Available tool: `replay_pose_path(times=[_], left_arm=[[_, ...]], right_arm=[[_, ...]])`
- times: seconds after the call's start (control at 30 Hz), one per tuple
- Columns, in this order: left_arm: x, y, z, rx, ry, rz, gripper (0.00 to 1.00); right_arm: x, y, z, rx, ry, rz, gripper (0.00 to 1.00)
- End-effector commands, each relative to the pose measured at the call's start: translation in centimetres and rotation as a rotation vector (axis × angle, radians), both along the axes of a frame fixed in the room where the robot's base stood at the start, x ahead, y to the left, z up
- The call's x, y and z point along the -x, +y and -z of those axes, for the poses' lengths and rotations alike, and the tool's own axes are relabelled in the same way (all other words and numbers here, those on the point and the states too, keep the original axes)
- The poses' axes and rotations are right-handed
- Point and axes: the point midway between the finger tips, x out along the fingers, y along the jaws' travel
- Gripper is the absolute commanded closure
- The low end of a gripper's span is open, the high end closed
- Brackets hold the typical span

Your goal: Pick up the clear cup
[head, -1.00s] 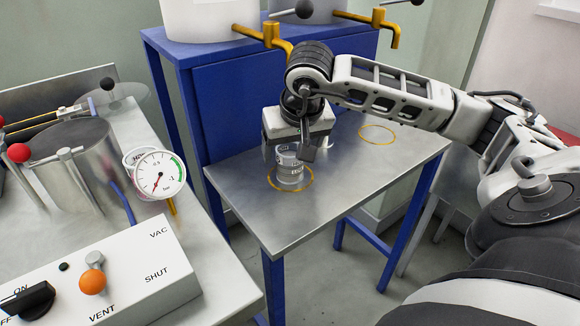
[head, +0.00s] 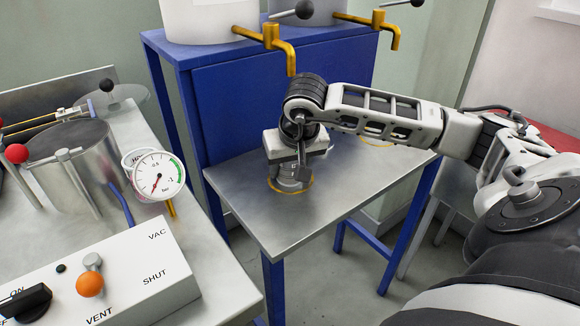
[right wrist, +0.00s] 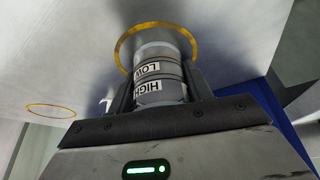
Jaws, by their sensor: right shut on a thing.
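The clear cup (head: 290,184) stands in the near yellow ring (head: 311,185) on the metal table, mostly hidden behind my right gripper in the head view. In the right wrist view the cup (right wrist: 158,75) shows bands labelled LOW and HIGH, and sits between the two fingers. My right gripper (head: 298,172) is lowered over the cup and shut on it. The cup's base still appears to be within the yellow ring (right wrist: 122,48). My left gripper is not in view.
A second yellow ring (head: 377,143) lies farther back on the metal table (head: 300,222). At left, a bench holds a metal chamber (head: 75,165), a gauge (head: 158,175) and a control box (head: 130,270).

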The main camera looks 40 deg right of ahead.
Motion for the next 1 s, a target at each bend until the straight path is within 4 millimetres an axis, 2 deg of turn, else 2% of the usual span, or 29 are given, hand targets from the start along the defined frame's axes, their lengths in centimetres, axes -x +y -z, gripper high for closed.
replay_pose_path(times=[0.3, 0.43, 0.53, 0.8, 1.0], left_arm=[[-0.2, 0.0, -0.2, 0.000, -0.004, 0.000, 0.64], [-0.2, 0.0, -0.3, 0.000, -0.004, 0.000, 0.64], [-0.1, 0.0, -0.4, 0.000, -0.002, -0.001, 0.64], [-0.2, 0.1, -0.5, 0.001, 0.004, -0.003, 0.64], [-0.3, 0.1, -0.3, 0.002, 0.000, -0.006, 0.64]], right_arm=[[-0.1, 0.0, -0.6, 0.001, -0.003, 0.001, 0.80], [-0.1, 0.0, -2.0, 0.001, -0.005, 0.001, 0.80], [0.1, 0.0, -3.9, 0.002, -0.008, 0.001, 0.80], [5.5, 1.8, -9.7, 0.006, -0.005, -0.003, 0.80], [9.9, 3.3, -11.5, 0.006, -0.004, -0.001, 0.80]])
